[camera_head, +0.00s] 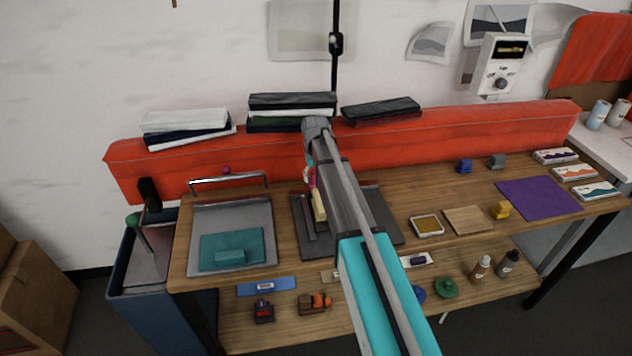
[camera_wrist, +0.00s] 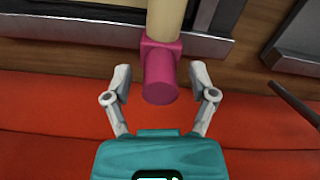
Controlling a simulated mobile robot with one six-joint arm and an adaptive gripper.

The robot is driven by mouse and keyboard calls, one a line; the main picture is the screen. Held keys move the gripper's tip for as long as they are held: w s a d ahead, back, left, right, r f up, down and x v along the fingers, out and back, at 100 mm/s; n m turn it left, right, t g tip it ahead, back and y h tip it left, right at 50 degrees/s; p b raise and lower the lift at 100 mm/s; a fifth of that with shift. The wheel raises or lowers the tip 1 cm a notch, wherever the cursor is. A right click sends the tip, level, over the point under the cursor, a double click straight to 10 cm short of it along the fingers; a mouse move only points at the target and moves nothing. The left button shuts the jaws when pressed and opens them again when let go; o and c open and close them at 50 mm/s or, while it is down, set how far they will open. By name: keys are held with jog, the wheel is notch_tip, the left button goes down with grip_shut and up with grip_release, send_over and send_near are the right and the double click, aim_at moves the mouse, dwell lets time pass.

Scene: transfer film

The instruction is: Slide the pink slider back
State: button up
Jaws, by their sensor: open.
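The pink slider (camera_wrist: 160,70) has a round end and a wider collar, with a cream bar (camera_wrist: 166,18) running from it toward the top of the wrist view. In the head view the pink slider (camera_head: 313,178) and cream bar (camera_head: 319,206) show beside my arm, over a dark grey panel (camera_head: 309,228) on the wooden bench. My gripper (camera_wrist: 160,83) is open, with one finger on each side of the slider's round end. Gaps show between the fingers and the pink piece. My arm hides part of the panel in the head view.
A red padded ledge (camera_head: 260,158) runs along the back of the bench, with books (camera_head: 290,111) on it. Small blocks and a purple mat (camera_head: 538,198) lie to the right.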

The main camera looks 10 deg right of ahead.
jog(key=shift+f, duration=0.3)
